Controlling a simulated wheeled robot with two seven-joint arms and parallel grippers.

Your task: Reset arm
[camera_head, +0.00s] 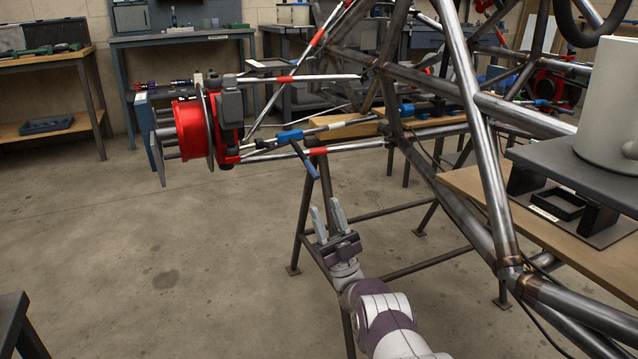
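My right gripper (328,217) is at the lower middle of the head view, at the end of my white and purple arm. Its two grey fingers point up and stand apart, with nothing between them. It is in front of the dark trestle stand and left of the tube chassis (487,150). A tool with a blue grip (290,136) shows above and left of the gripper, near the suspension rods, apart from the fingers. My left gripper is not in view.
A red wheel hub (189,128) juts left from the chassis on rods. A wooden bench (455,183) with a grey platform and white cylinder (608,110) stands at the right. Workbenches line the back wall. The concrete floor at left centre is clear.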

